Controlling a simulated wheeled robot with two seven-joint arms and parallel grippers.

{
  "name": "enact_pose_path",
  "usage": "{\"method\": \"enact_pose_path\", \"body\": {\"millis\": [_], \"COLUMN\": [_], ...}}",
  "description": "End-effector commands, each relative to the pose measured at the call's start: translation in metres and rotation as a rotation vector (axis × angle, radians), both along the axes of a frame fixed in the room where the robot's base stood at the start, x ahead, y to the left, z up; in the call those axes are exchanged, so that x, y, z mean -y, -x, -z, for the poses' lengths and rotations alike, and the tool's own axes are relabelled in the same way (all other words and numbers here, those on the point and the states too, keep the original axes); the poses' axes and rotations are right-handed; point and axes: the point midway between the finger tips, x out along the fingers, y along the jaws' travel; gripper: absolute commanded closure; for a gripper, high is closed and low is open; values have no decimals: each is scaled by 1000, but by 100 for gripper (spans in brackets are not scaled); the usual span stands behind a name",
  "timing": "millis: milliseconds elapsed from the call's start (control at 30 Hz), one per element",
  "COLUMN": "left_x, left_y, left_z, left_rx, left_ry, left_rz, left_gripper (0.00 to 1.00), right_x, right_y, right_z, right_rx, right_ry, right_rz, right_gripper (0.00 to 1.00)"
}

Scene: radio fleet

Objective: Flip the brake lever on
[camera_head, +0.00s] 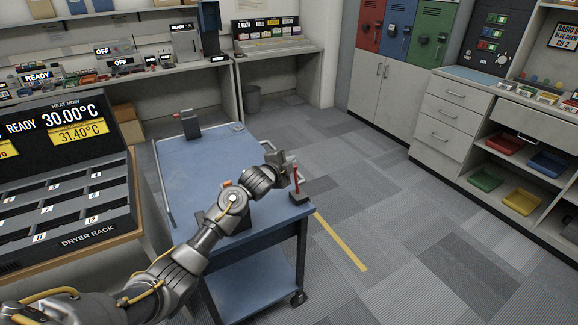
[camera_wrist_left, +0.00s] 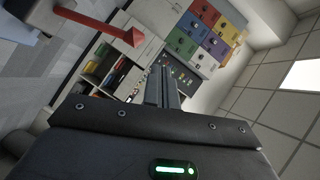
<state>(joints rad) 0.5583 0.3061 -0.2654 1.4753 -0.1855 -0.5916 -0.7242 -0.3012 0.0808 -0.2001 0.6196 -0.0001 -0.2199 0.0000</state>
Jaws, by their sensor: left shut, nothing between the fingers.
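The brake lever (camera_head: 296,183) is a thin red bar standing roughly upright from a dark base (camera_head: 300,198) at the right corner of the blue cart (camera_head: 200,158). It also shows in the left wrist view as a red bar (camera_wrist_left: 98,23) with a wider red tip, off to the upper left of the fingers. My left gripper (camera_head: 292,168) is shut and empty beside the upper part of the lever. In the left wrist view its fingers (camera_wrist_left: 162,88) are together, with a gap in the picture between them and the lever. My right gripper is not in view.
A dark device (camera_head: 190,123) stands at the cart's far end, and a rail (camera_head: 162,183) runs along its left side. The dryer rack (camera_head: 65,205) stands left of the cart. Open carpeted floor (camera_head: 400,220) lies right of the cart, before the drawers (camera_head: 448,113).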

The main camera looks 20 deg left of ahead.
Motion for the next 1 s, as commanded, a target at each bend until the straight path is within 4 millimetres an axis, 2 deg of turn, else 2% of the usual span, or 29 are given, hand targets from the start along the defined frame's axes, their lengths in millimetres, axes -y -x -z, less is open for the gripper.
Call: {"method": "enact_pose_path", "body": {"millis": [267, 400, 600, 800, 1000], "left_x": [15, 26, 38, 44, 45], "left_y": [44, 74, 106, 123, 127], "left_z": [-51, -63, -79, -87, -89], "left_rx": [3, 0, 0, -3, -4], "left_ry": [-2, -2, -2, 0, -1], "left_rz": [2, 3, 2, 1, 0], "left_gripper": [100, 100, 100, 100, 100], "right_x": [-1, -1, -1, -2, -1], "right_y": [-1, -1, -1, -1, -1], "right_z": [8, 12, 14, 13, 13], "right_rx": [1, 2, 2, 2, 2], "right_ry": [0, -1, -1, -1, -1], "right_rz": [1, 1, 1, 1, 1], "right_gripper": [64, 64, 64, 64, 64]}}
